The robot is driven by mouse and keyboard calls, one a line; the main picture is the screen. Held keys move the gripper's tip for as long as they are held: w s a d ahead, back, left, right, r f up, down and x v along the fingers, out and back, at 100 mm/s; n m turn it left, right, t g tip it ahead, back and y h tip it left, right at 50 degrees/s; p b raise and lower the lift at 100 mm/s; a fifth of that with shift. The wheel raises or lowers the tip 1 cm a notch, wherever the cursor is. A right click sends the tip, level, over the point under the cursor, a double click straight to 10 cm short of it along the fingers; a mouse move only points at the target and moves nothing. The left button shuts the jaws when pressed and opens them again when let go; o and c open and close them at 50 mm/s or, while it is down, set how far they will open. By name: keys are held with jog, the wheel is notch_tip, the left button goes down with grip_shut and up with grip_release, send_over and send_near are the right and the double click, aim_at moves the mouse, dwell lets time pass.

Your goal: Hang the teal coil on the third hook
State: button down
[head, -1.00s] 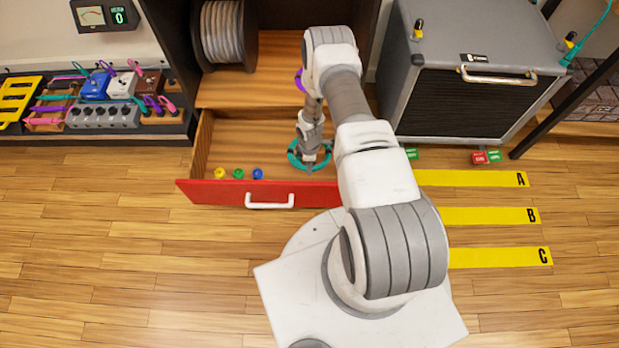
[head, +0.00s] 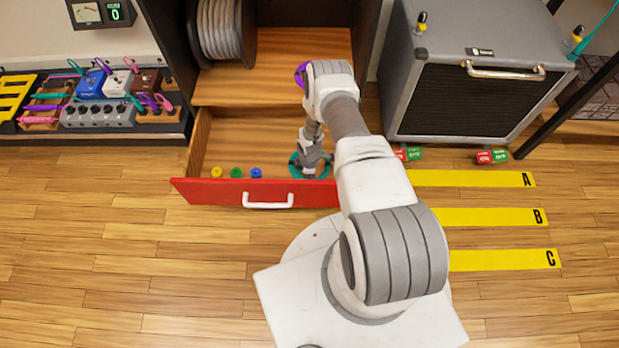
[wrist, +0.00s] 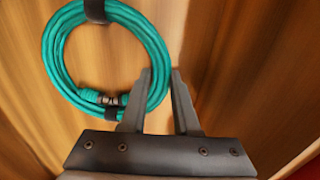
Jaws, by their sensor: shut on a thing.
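The teal coil (wrist: 60,58) is a ring of cable with dark straps and metal plugs, seen in the wrist view. In the head view the teal coil (head: 294,163) shows at the right end of the open red-fronted drawer (head: 188,192), partly hidden by my arm. My gripper (wrist: 162,75) is shut on the coil's right side, with the cable strands between its fingers. In the head view my gripper (head: 308,168) points down into the drawer. I see no hook in either view.
Yellow, green and blue small round pieces (head: 236,172) lie in the drawer near its front. A purple ring (head: 300,75) shows behind my arm. A cable reel (head: 220,35) stands on the shelf above. A grey amplifier (head: 470,95) stands right.

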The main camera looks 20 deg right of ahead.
jog(key=c, duration=0.7)
grip_release()
jog(key=shift+o, duration=0.2)
jog(key=shift+f, duration=0.1)
